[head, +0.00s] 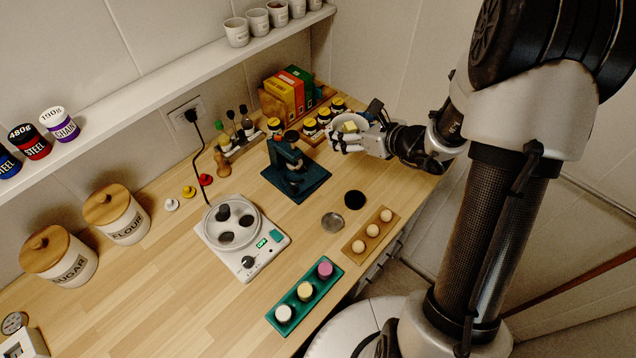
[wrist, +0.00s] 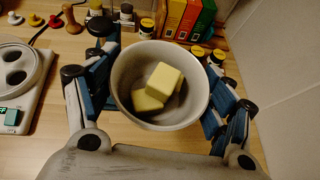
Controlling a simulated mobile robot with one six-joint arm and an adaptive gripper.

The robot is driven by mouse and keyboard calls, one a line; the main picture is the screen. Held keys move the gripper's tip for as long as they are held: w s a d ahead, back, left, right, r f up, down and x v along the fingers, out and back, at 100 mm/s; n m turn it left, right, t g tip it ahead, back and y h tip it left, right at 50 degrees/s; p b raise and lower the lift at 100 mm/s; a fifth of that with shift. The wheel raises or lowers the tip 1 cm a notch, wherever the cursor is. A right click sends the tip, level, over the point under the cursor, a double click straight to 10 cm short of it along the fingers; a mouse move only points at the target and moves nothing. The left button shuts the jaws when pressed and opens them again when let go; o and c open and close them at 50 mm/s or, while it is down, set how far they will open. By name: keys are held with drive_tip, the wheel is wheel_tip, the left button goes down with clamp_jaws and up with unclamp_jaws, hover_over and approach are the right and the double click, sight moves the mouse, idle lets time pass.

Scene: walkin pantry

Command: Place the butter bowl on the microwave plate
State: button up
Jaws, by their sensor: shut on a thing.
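The butter bowl (head: 336,133) is a pale round bowl with two yellow butter blocks in it. It is upright at the far right of the counter, and it fills the middle of the wrist view (wrist: 128,85). My gripper (head: 352,138) is shut on the bowl, with a blue-padded finger on each side in the wrist view (wrist: 160,95). The bowl hides the fingertips' contact and what lies under it. A white appliance with a round plate (head: 258,232), dark round spots, a knob and a green display stands at the counter's middle; I take this as the microwave plate.
A dark blue stand (head: 296,173) is between the bowl and the appliance. Jars and boxes (head: 285,93) stand behind the bowl. A wooden egg tray (head: 372,234) and a green tray (head: 305,291) line the front edge. A black disc (head: 355,199) lies nearby.

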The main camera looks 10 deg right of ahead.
sight(345, 183)
drive_tip(key=shift+w+d+m, duration=0.15)
drive_tip(key=shift+w+m, duration=0.05)
drive_tip(key=shift+m, duration=0.1)
wheel_tip(345, 183, down, 19)
drive_tip(key=b, duration=0.4)
drive_tip(key=shift+w+d+f+b, duration=0.1)
drive_tip(key=shift+f+b, duration=0.1)
drive_tip(key=shift+b, duration=0.2)
drive_tip(key=shift+f, duration=0.1)
drive_tip(key=o, duration=0.8)
drive_tip(key=shift+f, duration=0.15)
drive_tip(key=o, duration=0.5)
